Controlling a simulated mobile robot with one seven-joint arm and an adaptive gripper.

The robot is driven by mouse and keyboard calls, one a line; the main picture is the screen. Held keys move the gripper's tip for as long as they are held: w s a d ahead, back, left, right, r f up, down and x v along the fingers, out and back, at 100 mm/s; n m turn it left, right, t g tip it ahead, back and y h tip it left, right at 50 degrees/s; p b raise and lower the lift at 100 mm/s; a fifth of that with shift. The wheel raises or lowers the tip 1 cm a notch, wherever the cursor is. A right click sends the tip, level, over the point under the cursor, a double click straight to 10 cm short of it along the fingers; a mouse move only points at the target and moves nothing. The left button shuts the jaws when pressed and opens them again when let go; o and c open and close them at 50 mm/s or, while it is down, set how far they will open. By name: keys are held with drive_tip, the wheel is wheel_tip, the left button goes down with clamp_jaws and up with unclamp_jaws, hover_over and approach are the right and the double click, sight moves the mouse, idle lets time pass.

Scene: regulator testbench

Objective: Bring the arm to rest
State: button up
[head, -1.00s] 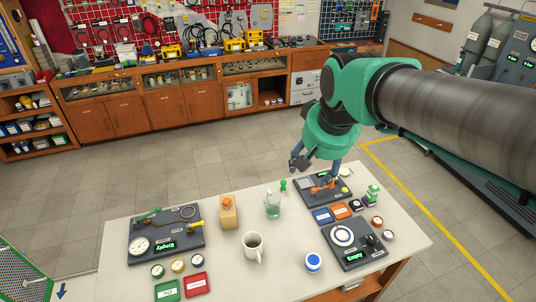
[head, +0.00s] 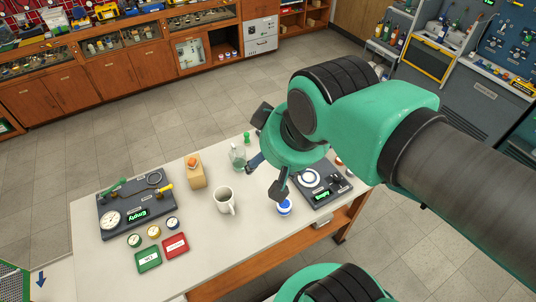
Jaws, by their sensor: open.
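My gripper (head: 266,176) hangs from the green and black arm over the right part of the white table (head: 250,222). Its dark fingers are spread and I see nothing between them. In the picture it lies just right of the glass beaker (head: 237,158) and above the white jar with a blue band (head: 285,208). I cannot tell how high it is above the table. The gripper and wrist hide part of the table's back right area, including most of what stood behind the right dark panel (head: 333,192).
A white mug (head: 225,200), a wooden block with an orange knob (head: 196,175) and a left dark panel with a gauge (head: 138,212) stand on the table. A green tray (head: 148,258) and a red tray (head: 176,245) lie at the front. Open floor surrounds the table.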

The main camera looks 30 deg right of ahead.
wheel_tip(320, 180, down, 11)
drive_tip(key=b, duration=1)
drive_tip(key=shift+r+b, duration=0.2)
drive_tip(key=shift+b, duration=0.1)
